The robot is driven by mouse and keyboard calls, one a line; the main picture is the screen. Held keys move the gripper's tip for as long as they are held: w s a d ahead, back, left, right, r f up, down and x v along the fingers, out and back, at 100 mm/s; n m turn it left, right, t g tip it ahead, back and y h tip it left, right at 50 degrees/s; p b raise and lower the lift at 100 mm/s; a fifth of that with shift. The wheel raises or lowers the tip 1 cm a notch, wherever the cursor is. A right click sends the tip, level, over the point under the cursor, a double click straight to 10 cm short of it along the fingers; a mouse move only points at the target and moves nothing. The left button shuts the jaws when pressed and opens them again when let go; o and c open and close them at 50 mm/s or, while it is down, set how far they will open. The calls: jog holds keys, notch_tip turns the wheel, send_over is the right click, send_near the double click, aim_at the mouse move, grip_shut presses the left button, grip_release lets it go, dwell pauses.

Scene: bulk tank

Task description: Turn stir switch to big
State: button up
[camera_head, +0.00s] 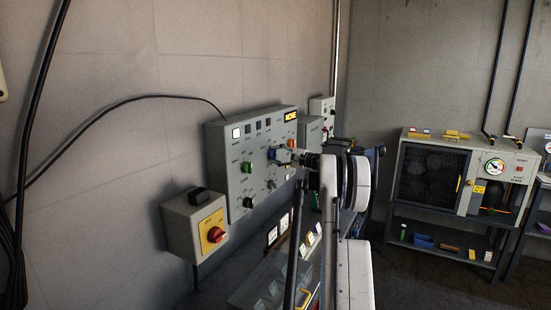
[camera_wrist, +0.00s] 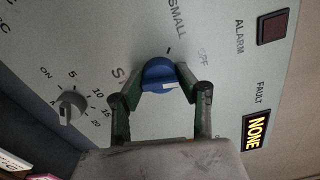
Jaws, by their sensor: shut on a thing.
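The blue stir switch (camera_wrist: 158,73) is a round knob on the grey control panel (camera_head: 222,150). In the wrist view my gripper (camera_wrist: 162,78) has its green-and-dark fingers on both sides of the knob, closed on it. A white pointer mark on the knob faces the lower right of that view. The printed word SMALL is above the knob, and a letter S shows to its left; the rest of that label is hidden by a finger. In the head view my gripper (camera_head: 284,156) reaches the panel from the right and partly covers the knob.
A grey dial (camera_wrist: 72,104) with numbers sits left of the gripper. A dark red alarm lamp (camera_wrist: 273,27) and a lit NONE display (camera_wrist: 257,131) are to the right. A cabinet (camera_head: 430,178) stands at right.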

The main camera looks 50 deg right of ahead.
jog(key=m+b, duration=0.2)
jog(key=m, duration=0.2)
jog(key=shift+f, duration=0.1)
jog(key=shift+m+b, duration=0.45)
jog(key=shift+m, duration=1.25)
jog(key=o, duration=1.1)
jog(key=shift+o, duration=0.2)
jog(key=s+d, duration=0.1)
jog(key=s, duration=1.1)
jog(key=shift+d, duration=0.2)
